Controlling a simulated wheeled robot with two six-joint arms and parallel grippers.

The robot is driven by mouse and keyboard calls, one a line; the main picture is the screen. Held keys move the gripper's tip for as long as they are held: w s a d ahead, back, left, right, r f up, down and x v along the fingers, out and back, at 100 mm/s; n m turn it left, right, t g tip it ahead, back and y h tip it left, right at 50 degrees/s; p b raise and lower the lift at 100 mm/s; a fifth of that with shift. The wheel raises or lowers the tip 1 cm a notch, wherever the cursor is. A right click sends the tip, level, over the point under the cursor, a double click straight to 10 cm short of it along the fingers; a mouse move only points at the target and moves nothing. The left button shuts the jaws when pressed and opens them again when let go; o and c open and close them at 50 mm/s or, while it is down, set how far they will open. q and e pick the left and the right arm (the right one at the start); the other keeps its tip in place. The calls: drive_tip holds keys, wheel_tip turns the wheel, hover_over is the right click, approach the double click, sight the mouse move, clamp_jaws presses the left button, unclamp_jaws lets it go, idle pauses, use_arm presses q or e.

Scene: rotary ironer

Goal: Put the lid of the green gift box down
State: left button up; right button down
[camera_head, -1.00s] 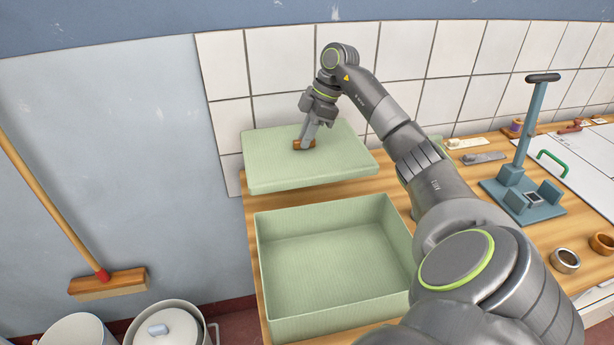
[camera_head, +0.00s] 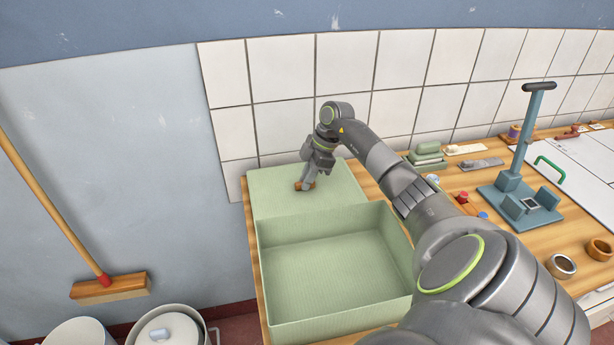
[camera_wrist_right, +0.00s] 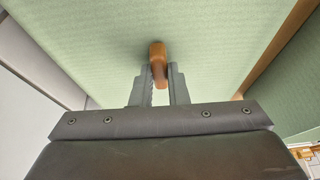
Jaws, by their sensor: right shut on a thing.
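The pale green lid (camera_head: 285,190) is behind the open box in the head view, low over or on the wooden worktop; I cannot tell whether it touches. My right gripper (camera_head: 305,184) is shut on its brown knob, which shows between the fingers in the right wrist view (camera_wrist_right: 158,65). The lid's surface (camera_wrist_right: 100,40) fills much of that view. The green gift box (camera_head: 335,265) stands open and empty in front of the lid, and the box's back wall hides the lid's front edge. My left gripper is not in view.
The wooden worktop (camera_head: 470,185) runs along a tiled wall. A blue stand (camera_head: 520,200), two rings (camera_head: 562,265) and a green stack (camera_head: 427,155) are to the right. A broom (camera_head: 110,288) and pots (camera_head: 170,325) are at left, off the worktop.

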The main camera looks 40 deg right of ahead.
drive_tip(key=shift+f, duration=0.15)
drive_tip(key=c, duration=1.4)
unclamp_jaws()
drive_tip(key=shift+r, duration=0.25)
drive_tip(key=shift+d+r, duration=0.1)
drive_tip(key=shift+r, duration=0.15)
drive_tip(key=b+v, duration=0.2)
drive_tip(key=v, duration=0.9)
drive_tip(key=shift+r+b, duration=0.2)
drive_tip(key=shift+b, duration=0.2)
drive_tip(key=shift+s+f, duration=0.1)
